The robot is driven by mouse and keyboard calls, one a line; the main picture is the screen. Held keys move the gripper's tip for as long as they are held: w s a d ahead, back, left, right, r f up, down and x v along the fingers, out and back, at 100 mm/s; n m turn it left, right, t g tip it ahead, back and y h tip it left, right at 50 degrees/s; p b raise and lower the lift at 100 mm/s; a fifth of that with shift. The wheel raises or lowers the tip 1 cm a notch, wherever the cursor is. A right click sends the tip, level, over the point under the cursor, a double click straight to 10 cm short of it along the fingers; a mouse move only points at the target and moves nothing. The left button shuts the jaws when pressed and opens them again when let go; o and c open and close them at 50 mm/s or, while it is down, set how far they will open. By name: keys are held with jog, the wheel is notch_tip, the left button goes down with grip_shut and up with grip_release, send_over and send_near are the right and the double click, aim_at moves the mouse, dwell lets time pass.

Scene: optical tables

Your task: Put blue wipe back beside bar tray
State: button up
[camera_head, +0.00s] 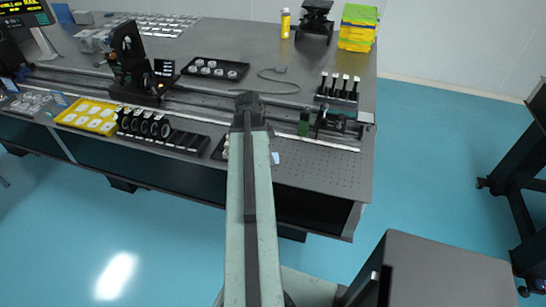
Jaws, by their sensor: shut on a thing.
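A small pale blue piece (275,157), which looks like the blue wipe, shows just right of my arm, over the front part of the optical table. I cannot tell whether it is held or lies on the table. A black tray with dark bars (187,141) lies along the table's front, left of my arm; it may be the bar tray. My arm reaches up the middle of the picture to a dark joint. My gripper is hidden behind the arm, so its fingers do not show.
A yellow tray (88,115) lies at the front left. A black tray (215,69) with round parts, a cable, a yellow bottle (285,23) and yellow-green stacked boxes (358,27) stand farther back. Posts (339,88) stand at right. The perforated front right area (325,170) is clear.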

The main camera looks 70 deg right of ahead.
jog(key=shift+x, duration=0.8)
jog(key=shift+r, duration=0.2)
jog(key=shift+f, duration=0.25)
jog(key=o, duration=1.2)
jog(key=shift+r, duration=0.1)
jog(key=p+v, duration=1.2)
jog(key=shift+w+r, duration=0.1)
jog(key=shift+r, duration=0.05)
